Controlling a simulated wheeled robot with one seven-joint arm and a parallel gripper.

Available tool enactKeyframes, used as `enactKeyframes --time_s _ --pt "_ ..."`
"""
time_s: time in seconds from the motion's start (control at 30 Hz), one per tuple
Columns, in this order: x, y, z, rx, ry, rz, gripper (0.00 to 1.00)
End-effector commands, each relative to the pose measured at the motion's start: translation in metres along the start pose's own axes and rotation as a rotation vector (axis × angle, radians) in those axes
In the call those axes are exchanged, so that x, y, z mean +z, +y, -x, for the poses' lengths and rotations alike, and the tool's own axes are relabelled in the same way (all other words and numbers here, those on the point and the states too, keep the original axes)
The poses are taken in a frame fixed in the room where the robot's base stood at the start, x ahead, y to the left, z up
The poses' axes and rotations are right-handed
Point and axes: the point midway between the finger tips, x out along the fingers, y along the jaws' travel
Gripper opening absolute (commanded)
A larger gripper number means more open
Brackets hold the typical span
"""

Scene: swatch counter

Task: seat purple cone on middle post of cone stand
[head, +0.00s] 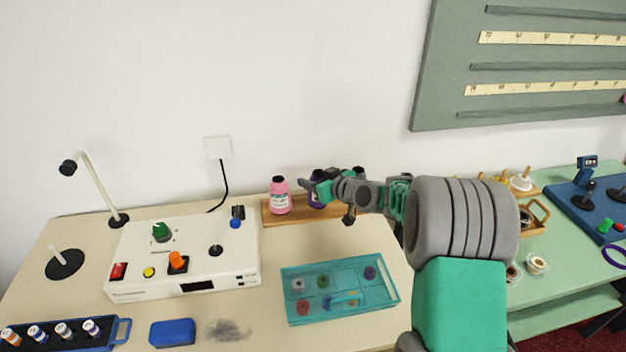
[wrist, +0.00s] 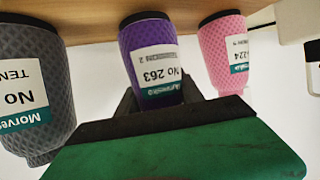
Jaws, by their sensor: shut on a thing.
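The purple cone (head: 316,201) is at the wooden cone stand (head: 300,214), just right of the pink cone (head: 280,198). My gripper (head: 312,187) is shut on it, and my arm reaches in from the right. In the wrist view the purple cone (wrist: 154,60) lies between my dark fingers (wrist: 165,98), with the grey cone (wrist: 30,90) on one side and the pink cone (wrist: 224,52) on the other. Its dark end is close to the wooden stand (wrist: 100,12). The middle post is hidden, and I cannot tell whether the cone is down on it.
A white control box (head: 185,262) stands left of the stand. A teal tray (head: 285,285) with several small items is in front. A blue block (head: 172,333) lies near the front edge. A green counter (head: 560,225) is at the right.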

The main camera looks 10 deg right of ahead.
Motion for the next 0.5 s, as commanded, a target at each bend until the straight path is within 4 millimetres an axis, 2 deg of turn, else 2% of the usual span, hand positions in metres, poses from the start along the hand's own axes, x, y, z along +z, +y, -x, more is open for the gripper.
enactKeyframes --time_s 0.13,0.17,0.43,0.5 --pt "-0.0005 0.0001 0.0001 0.000 0.001 0.000 0.00" --pt "-0.0005 0.0001 0.0001 0.000 0.001 0.000 0.46" --pt "-0.0002 0.0000 0.0000 0.000 0.000 0.000 0.68" --pt "-0.0001 0.0000 0.0000 0.000 0.000 0.000 0.69"
